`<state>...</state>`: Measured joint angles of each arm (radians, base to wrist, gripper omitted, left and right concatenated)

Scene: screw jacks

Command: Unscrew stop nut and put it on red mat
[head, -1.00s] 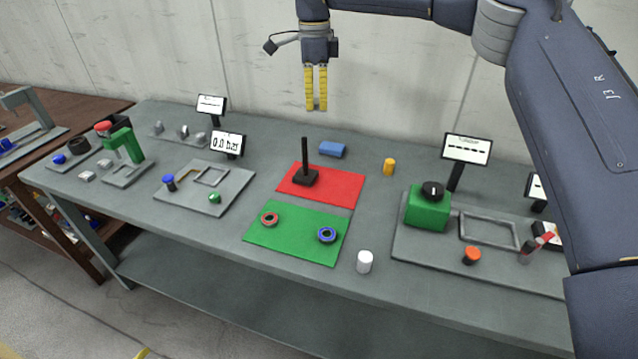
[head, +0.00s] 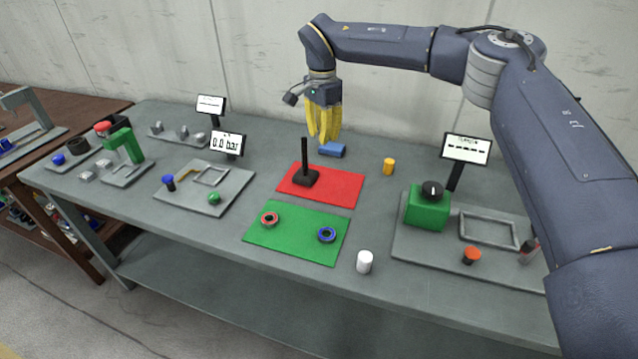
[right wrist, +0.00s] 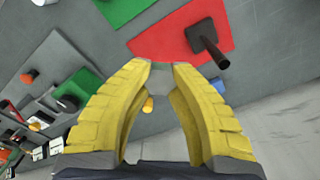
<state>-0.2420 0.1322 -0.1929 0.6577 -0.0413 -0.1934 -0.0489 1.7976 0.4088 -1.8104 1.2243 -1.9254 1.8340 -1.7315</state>
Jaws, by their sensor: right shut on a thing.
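The red mat (head: 335,187) lies mid-bench, and a black square base with an upright dark rod (head: 307,170) stands on it. The green mat (head: 285,240) in front carries a red-rimmed ring (head: 269,219) and a blue-rimmed ring (head: 327,235). Which part is the stop nut I cannot tell. My right gripper (head: 324,138) has yellow fingers and hangs behind the red mat, above the bench, near the blue block (head: 331,150). In the right wrist view its fingers bow and close together at the tips (right wrist: 161,76); what they grip cannot be made out. My left gripper is out of view.
A yellow cylinder (head: 389,167) and a white cylinder (head: 364,261) stand right of the mats. A green box with a black knob (head: 428,208) stands farther right. Grey plates with fixtures and small displays (head: 227,143) fill the left side.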

